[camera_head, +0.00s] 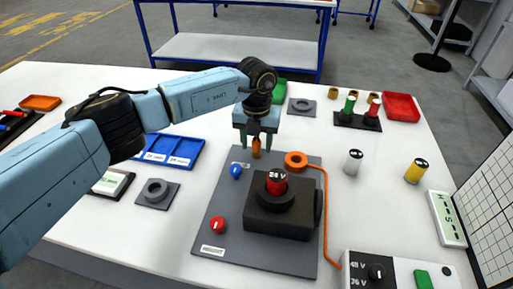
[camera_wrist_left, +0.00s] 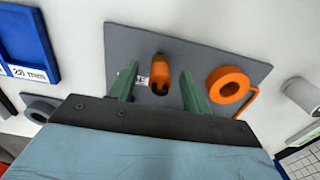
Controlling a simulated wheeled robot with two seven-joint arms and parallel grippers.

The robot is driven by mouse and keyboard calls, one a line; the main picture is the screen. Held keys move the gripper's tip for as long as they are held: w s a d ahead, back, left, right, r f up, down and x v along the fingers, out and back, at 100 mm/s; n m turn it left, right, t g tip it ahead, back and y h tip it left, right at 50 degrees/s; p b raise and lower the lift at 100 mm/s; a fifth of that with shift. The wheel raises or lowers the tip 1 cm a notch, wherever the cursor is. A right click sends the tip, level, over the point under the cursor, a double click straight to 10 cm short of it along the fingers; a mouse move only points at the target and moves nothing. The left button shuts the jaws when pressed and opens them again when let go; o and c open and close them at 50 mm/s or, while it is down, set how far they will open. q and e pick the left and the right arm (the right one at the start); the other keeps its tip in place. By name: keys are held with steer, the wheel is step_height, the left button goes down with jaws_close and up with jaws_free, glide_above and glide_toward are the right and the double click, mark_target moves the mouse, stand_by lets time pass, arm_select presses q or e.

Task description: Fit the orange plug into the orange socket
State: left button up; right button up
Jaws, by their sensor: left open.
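The orange plug (camera_head: 256,153) is a small upright cylinder at the back of the dark grey board. In the left wrist view the plug (camera_wrist_left: 159,70) shows a dark end and lies between the green fingers. My left gripper (camera_head: 256,143) is open and points down over the plug, one finger on each side. The fingers (camera_wrist_left: 158,82) show gaps to the plug on both sides. The orange socket (camera_head: 296,155), a ring with an orange cord, is to the right of the plug; it also shows in the left wrist view (camera_wrist_left: 229,78). My right gripper is not in view.
The grey board (camera_head: 225,215) carries a dark block (camera_head: 275,222) with a red cylinder (camera_head: 277,182), plus blue and red knobs. White (camera_head: 353,162) and yellow (camera_head: 416,171) cylinders stand to the right. A blue tray (camera_head: 172,150) lies to the left. A control box (camera_head: 400,272) is at the front right.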

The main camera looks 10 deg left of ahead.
arm_select(q)
steer(key=shift+f, duration=0.1)
jaws_close()
stand_by(0.3)
